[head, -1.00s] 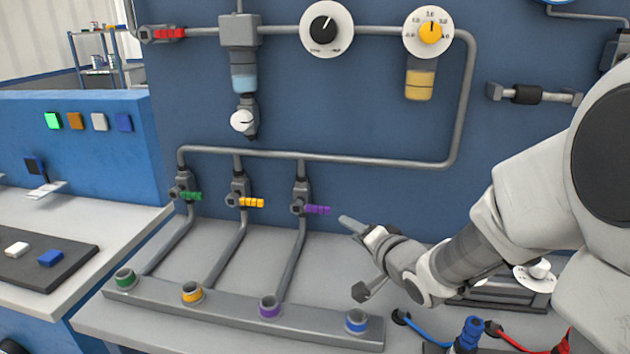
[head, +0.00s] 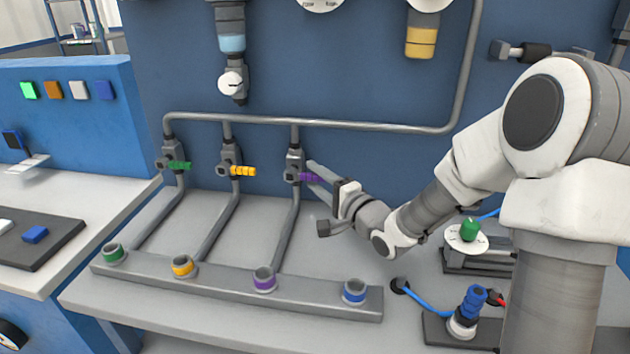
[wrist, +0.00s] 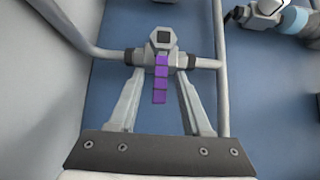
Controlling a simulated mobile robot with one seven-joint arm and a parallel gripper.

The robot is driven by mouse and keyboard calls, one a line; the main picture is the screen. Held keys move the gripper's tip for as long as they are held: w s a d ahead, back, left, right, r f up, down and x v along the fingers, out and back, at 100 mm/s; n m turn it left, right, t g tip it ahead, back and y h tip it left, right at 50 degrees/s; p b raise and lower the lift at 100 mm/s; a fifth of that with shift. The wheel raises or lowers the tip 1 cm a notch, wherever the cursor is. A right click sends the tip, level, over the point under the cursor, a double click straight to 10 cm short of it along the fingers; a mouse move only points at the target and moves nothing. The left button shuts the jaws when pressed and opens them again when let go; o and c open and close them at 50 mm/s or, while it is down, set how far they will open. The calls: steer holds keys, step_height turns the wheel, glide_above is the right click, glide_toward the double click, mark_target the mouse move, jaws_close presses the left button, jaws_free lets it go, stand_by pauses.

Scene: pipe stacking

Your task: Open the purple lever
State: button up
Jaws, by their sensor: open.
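The purple lever (head: 308,177) sticks out to the right from its valve (head: 294,160) on the right-hand branch pipe in the head view. My gripper (head: 314,176) is at the lever, with its fingers reaching it from the right. In the wrist view the purple lever (wrist: 160,80) lies between the two open fingers of my gripper (wrist: 160,90), with a gap on each side. The valve body (wrist: 162,40) is just beyond the fingertips. Part of the lever is hidden behind a finger in the head view.
A yellow lever (head: 242,171) and a green lever (head: 179,166) are on the valves to the left. A grey rail (head: 225,288) with several coloured sockets lies on the bench below. A blue-handled device (head: 468,310) stands at the lower right.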

steer(key=shift+w+a, duration=0.15)
steer(key=shift+w, duration=0.1)
jaws_close()
stand_by(1.4)
